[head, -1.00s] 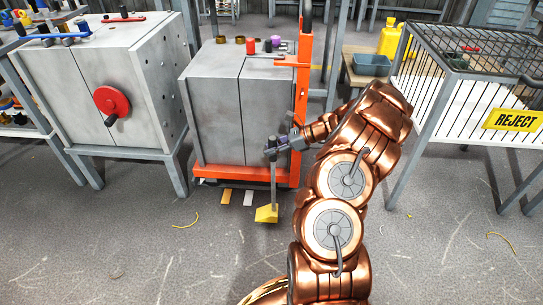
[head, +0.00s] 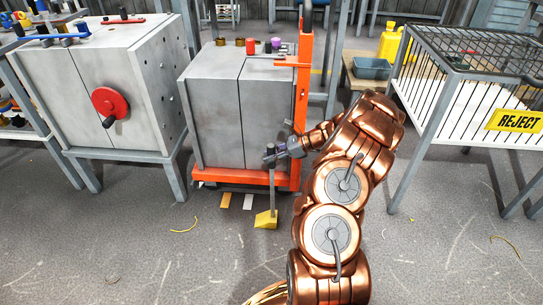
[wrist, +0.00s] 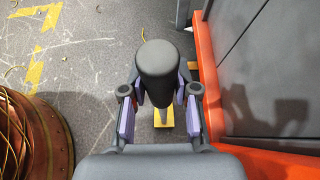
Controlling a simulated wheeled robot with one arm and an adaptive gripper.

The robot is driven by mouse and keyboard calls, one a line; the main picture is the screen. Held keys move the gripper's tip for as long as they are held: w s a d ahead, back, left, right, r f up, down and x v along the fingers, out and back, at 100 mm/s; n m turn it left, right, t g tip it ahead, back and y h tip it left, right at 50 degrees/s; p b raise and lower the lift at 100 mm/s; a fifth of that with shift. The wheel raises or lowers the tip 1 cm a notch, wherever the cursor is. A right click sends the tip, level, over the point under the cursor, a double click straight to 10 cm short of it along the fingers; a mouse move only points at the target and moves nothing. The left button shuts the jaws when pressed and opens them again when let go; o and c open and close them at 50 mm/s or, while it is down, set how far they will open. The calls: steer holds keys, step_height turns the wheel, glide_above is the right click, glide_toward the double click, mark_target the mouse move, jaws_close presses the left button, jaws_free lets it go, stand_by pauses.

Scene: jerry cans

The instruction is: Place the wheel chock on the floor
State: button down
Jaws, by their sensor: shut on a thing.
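The wheel chock is a yellow wedge (head: 265,219) at the foot of a grey upright handle with a dark grip on top. In the head view it is in front of the orange cart's lower edge, at or just above the floor; I cannot tell if it touches. My gripper (head: 273,155) is shut on the handle near its top, and the handle hangs upright. In the wrist view the dark grip (wrist: 158,75) sits between the purple-padded fingers and hides most of the handle. The yellow wedge (wrist: 163,119) shows below it.
The orange cart (head: 240,181) with a grey cabinet (head: 225,110) stands right behind the chock. A wire cage with a REJECT sign (head: 517,120) stands at right. The floor in front is mostly clear, with thin yellow strands.

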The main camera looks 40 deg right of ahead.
steer(key=c, duration=0.9)
jaws_free()
steer(key=shift+o, duration=0.2)
